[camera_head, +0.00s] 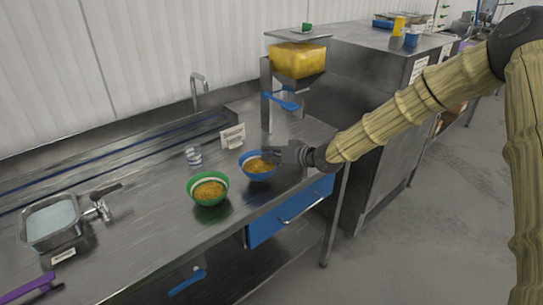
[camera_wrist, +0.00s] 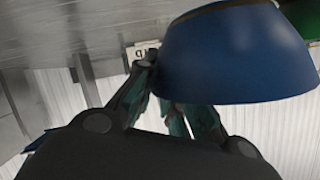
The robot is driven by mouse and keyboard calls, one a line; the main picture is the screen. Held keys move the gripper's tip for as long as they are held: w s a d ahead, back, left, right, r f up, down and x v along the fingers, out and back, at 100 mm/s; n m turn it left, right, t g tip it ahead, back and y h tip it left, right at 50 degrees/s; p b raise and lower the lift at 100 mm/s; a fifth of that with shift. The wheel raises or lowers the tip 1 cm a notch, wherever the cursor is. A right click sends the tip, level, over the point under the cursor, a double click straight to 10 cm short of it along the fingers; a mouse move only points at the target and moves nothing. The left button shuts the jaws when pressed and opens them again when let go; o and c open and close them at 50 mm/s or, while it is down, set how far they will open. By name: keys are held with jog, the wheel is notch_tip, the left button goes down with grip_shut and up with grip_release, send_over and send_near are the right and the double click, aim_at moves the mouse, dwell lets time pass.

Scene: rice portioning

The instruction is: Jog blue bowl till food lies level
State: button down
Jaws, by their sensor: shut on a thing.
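The blue bowl (camera_head: 258,174) is at the right part of the steel counter in the head view, with yellow-orange food in it. My gripper (camera_head: 277,157) reaches it from the right and is shut on its rim side. In the wrist view the bowl's blue outer wall (camera_wrist: 235,55) fills the upper right, and my gripper (camera_wrist: 165,105) has its fingers against it. The food's surface is too small in the head view to tell whether it is level. I cannot tell whether the bowl touches the counter.
A green bowl (camera_head: 208,191) with similar food stands just left of the blue one. A clear cup (camera_head: 193,157) and a white sign (camera_head: 232,136) stand behind. A dispenser with yellow food (camera_head: 298,62) rises behind right. A metal pan (camera_head: 52,222) is at far left.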

jog(key=shift+w+a, duration=0.25)
jog(key=shift+w, duration=0.95)
jog(key=shift+f, duration=0.1)
jog(key=shift+w+a+f, duration=0.1)
jog(key=shift+w+f, duration=0.05)
jog(key=shift+f, duration=0.5)
jog(key=shift+f, duration=0.1)
jog(key=shift+f, duration=0.25)
jog(key=c, duration=1.4)
grip_release()
jog(key=shift+c, duration=0.2)
